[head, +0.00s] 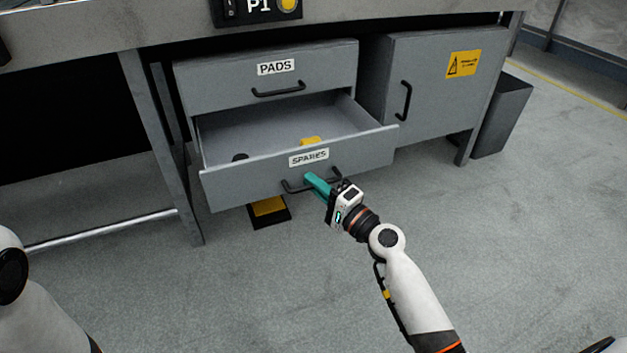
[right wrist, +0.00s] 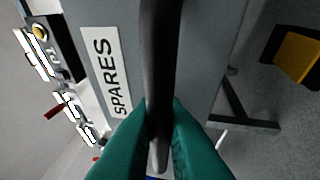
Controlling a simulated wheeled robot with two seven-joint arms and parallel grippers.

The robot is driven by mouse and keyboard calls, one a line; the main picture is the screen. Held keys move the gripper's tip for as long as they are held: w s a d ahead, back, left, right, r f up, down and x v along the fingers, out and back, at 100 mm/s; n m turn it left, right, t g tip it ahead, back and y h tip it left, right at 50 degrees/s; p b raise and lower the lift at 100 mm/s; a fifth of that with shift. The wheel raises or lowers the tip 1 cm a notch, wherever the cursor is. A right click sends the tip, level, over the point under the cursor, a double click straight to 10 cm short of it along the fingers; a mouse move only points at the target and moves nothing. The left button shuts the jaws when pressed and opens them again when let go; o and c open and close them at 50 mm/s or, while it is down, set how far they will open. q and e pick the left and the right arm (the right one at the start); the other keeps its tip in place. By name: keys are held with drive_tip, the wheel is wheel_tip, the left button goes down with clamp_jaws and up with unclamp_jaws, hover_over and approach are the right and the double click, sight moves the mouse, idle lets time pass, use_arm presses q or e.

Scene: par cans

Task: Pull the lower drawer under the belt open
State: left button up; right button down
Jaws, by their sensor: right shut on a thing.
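The lower drawer (head: 240,184), labelled SPARES, stands pulled out under the belt's bench in the head view. Its inside shows, with a yellow thing (head: 311,141) and a small dark round thing (head: 240,157) in it. My right gripper (head: 312,181) has teal fingers shut on the drawer's black bar handle (head: 293,188). In the right wrist view the fingers (right wrist: 160,130) close on both sides of the handle (right wrist: 160,60), beside the SPARES label (right wrist: 106,75). My left gripper is out of view; only part of my left arm shows at the lower left.
The upper drawer (head: 225,78), labelled PADS, is shut above. A cabinet door (head: 430,95) with a vertical handle stands to the right, with a grey bin (head: 502,115) beyond it. A black and yellow pedal-like thing (head: 268,208) lies on the floor below the drawer. The floor in front is clear.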

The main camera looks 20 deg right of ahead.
idle(0.3)
drive_tip(key=c, duration=1.8)
unclamp_jaws()
drive_tip(key=shift+o, duration=0.2)
drive_tip(key=b+v, duration=0.4)
drive_tip(key=v, duration=0.8)
drive_tip(key=shift+b, duration=0.4)
drive_tip(key=shift+r, duration=0.1)
